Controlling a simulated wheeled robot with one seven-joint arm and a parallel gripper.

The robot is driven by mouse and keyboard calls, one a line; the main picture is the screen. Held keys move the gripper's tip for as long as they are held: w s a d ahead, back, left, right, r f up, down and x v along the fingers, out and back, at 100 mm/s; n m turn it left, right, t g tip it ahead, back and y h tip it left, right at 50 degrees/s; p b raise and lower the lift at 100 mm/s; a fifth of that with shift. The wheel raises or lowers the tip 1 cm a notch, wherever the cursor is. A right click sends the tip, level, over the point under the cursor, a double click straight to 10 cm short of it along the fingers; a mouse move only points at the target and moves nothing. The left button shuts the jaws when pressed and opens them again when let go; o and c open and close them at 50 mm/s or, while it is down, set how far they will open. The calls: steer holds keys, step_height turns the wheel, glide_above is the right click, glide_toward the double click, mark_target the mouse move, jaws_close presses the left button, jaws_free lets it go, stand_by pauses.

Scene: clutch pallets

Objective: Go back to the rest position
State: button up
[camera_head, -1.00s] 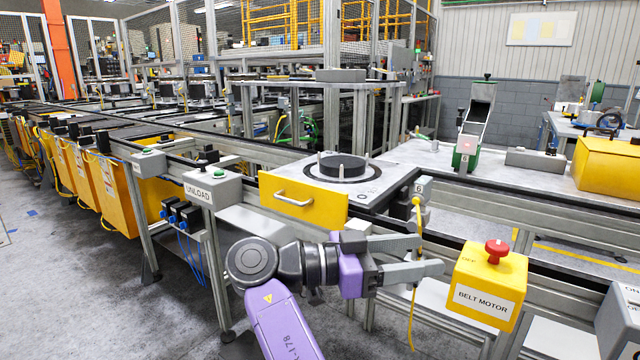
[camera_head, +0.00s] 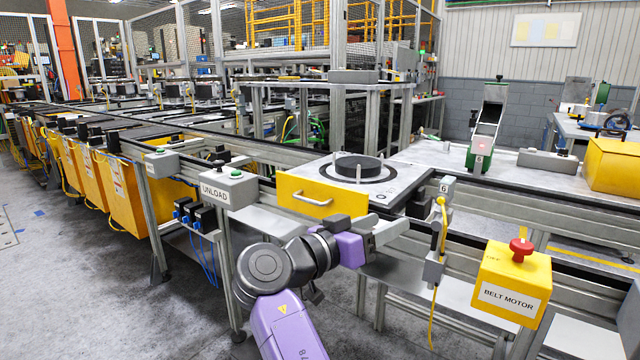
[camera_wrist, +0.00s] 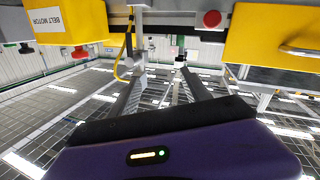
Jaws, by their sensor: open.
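My gripper (camera_head: 394,233) is at the end of my purple arm, low in the middle of the head view. It is in front of the conveyor's near side, just right of the yellow pallet front with a handle (camera_head: 311,201). In the wrist view my gripper (camera_wrist: 161,80) shows two dark fingers spread apart with nothing between them. The pallet (camera_head: 400,183) carries a dark round disc (camera_head: 358,167) among upright pins and sits on the conveyor.
The yellow BELT MOTOR box (camera_head: 512,290) with a red button stands to the right. The grey UNLOAD box (camera_head: 228,188) is to the left. A small sensor post marked 6 (camera_head: 445,188) with a yellow cable is near my gripper. Floor is clear at lower left.

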steer(key=a+f+n+t+y, duration=0.2)
steer(key=f+n+t+y, duration=0.1)
steer(key=f+n+y, duration=0.3)
steer(key=a+f+n+t+y, duration=0.2)
steer(key=a+f+n+y, duration=0.15)
steer(key=f, duration=0.55)
steer(key=s+d+f+n+t+y, duration=0.1)
steer(key=s+f+y, duration=0.35)
steer(key=s, duration=0.45)
steer(key=s+d+f+n+y, duration=0.1)
steer(key=s+f+n+y, duration=0.15)
steer(key=s+f, duration=0.4)
steer(key=s+d+r+m+g+h, duration=0.1)
steer(key=s+d+m, duration=0.35)
steer(key=s, duration=1.45)
steer(key=s+d+r+m+g+h, duration=0.1)
steer(key=s+d, duration=0.7)
steer(key=s, duration=1)
step_height(320, 180, up, 17)
steer(key=p, duration=1.7)
steer(key=shift+p, duration=0.3)
steer(key=shift+r, duration=0.1)
